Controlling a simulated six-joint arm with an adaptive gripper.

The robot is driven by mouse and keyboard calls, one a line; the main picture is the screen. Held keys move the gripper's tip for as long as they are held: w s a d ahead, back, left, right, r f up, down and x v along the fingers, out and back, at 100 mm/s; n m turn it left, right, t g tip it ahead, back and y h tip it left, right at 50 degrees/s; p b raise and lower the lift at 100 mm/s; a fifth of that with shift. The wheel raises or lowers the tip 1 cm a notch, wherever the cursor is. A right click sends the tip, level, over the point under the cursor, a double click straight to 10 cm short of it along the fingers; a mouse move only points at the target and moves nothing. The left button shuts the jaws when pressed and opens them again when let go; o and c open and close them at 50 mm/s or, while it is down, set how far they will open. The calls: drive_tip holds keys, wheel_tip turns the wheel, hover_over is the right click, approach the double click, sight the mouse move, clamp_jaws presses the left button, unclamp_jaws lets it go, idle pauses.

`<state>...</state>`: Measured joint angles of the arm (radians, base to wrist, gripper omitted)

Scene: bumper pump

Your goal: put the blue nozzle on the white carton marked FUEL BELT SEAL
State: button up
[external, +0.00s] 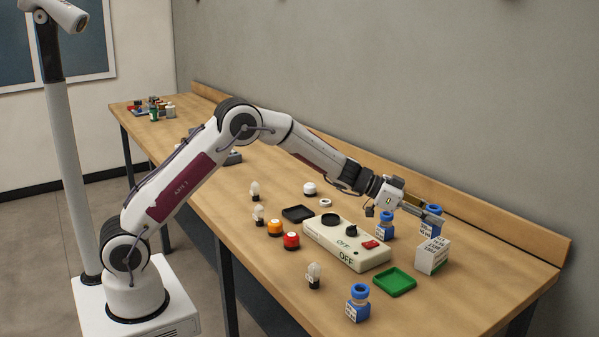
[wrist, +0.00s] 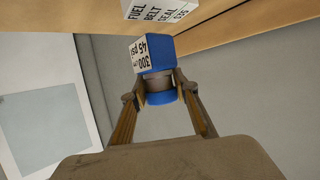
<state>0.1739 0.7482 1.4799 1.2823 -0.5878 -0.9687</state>
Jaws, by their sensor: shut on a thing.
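My gripper (external: 433,213) is shut on a blue nozzle (external: 430,230) with a white label, which hangs below the fingers in the external view. In the wrist view the nozzle's blue base and blue ring (wrist: 161,98) show between the fingers, with the label reading "45 psi". The white carton (external: 433,257) stands upright on the bench, just under the held nozzle in the external view. In the wrist view the carton's lettered FUEL BELT SEAL face (wrist: 160,10) is cut by the top edge, and a narrow gap shows between it and the nozzle.
Another blue-topped nozzle (external: 385,224) stands left of the carton, and one (external: 358,302) stands near the front. A green tray (external: 394,282) and a beige switch box (external: 346,243) lie left of the carton. The bench right of the carton is clear.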

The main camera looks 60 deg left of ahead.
sight(425, 223)
idle(0.3)
drive_tip(key=shift+f, duration=1.8)
drive_tip(key=shift+f, duration=0.1)
drive_tip(key=o, duration=1.3)
drive_tip(key=shift+f, duration=0.1)
drive_tip(key=shift+r, duration=0.2)
drive_tip(key=shift+v, duration=0.9)
drive_tip(key=v, duration=1)
drive_tip(key=shift+s+a+f, duration=0.1)
